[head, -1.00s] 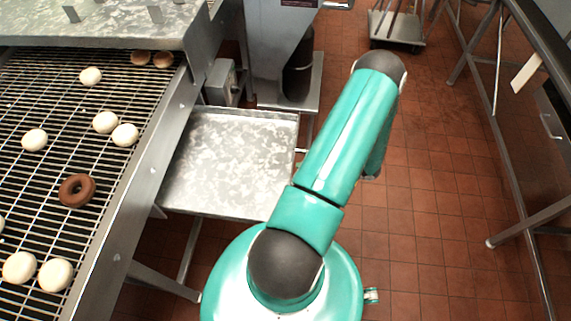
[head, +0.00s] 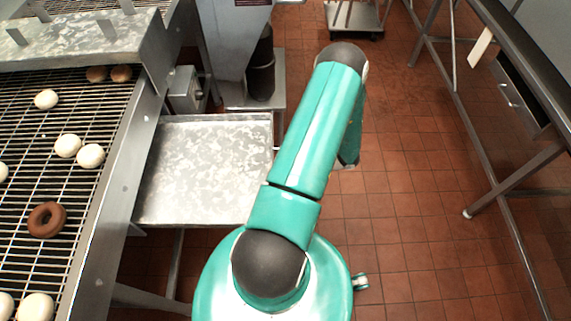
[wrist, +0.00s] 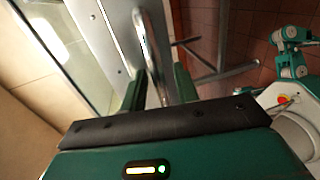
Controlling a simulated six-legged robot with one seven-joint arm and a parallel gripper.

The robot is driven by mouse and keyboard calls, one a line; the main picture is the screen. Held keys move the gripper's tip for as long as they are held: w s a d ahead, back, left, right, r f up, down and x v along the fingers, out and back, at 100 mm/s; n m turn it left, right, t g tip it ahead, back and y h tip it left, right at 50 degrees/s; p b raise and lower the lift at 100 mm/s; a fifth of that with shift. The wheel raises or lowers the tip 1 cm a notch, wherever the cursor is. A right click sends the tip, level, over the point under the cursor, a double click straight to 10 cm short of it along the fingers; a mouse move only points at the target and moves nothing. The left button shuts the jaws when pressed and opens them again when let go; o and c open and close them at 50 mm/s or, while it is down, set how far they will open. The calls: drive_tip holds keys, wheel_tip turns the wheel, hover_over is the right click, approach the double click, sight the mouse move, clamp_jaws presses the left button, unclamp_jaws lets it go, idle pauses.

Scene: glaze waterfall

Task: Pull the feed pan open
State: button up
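In the wrist view, my gripper (wrist: 160,90) has its two dark green fingers apart. A shiny curved metal bar handle (wrist: 150,45) runs down between them; I see a narrow gap on its right side. The handle is in front of a pale metal panel (wrist: 108,32). In the head view, a wide, shallow metal pan (head: 205,170) sits beside the conveyor. I cannot tell whether the handle belongs to this pan. My teal arm rises right of the pan, and my gripper is hidden there.
A grey box (head: 183,92) and a metal post (head: 232,45) stand behind the pan. A steel table (head: 520,70) is at right. Tiled floor (head: 400,200) between is clear.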

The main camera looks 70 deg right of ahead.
drive_tip(key=v, duration=1.3)
drive_tip(key=shift+s+d, duration=0.15)
drive_tip(key=shift+s, duration=0.15)
drive_tip(key=shift+r, duration=0.1)
